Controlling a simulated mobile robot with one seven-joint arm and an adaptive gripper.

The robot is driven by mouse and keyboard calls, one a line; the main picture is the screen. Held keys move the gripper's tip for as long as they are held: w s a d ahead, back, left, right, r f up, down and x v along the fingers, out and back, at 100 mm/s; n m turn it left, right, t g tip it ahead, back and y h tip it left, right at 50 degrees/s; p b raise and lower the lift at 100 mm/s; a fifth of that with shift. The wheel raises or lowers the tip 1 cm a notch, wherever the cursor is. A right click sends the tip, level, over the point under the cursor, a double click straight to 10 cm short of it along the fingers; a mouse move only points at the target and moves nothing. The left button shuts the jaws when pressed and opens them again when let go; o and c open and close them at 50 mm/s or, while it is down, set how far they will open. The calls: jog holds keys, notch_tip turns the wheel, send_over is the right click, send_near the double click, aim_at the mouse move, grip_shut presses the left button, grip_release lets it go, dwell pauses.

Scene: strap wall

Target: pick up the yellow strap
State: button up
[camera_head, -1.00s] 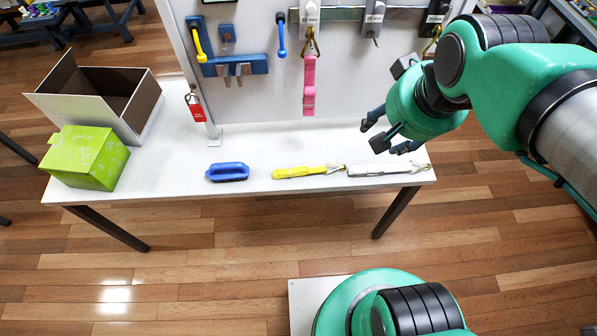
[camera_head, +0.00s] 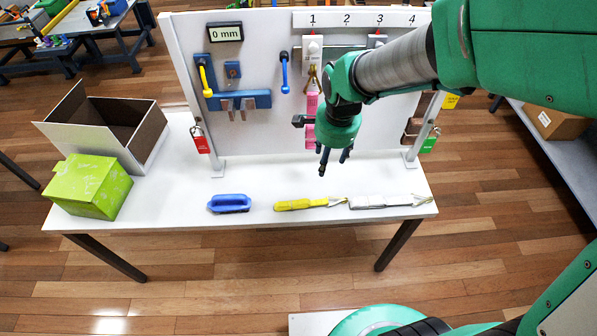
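The yellow strap (camera_head: 294,205) lies flat near the front edge of the white table (camera_head: 180,195), with a pale hook or loop at its right end. My gripper (camera_head: 333,163) points down above the table, behind the strap and a little to its right, clear of it. Its dark fingers look spread apart, and I see nothing between them.
A white strap (camera_head: 385,202) lies just right of the yellow one, and a blue handled block (camera_head: 229,203) lies to its left. A pink strap (camera_head: 312,104) hangs on the board (camera_head: 250,140), partly behind my arm. A green box (camera_head: 88,187) and an open carton (camera_head: 75,135) stand at left.

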jog(key=w+a+f+m+g, duration=0.1)
jog(key=a+f+m, duration=0.1)
jog(key=f, duration=0.6)
jog(key=w+a+f+m, duration=0.2)
jog(key=a+f+m, duration=0.1)
jog(key=f, duration=0.5)
jog(key=shift+w+a+m+g, duration=0.2)
jog(key=shift+a+m+g, duration=0.15)
jog(key=shift+a, duration=0.2)
jog(key=b, duration=0.1)
send_over(303, 204)
jog(key=shift+w+d+f, duration=0.1)
jog(key=shift+f, duration=2.05)
jog(key=shift+w+f, duration=0.1)
jog(key=shift+f, duration=2.05)
jog(key=shift+f+b, duration=0.65)
jog(key=shift+f, duration=1.95)
jog(key=shift+s, duration=0.1)
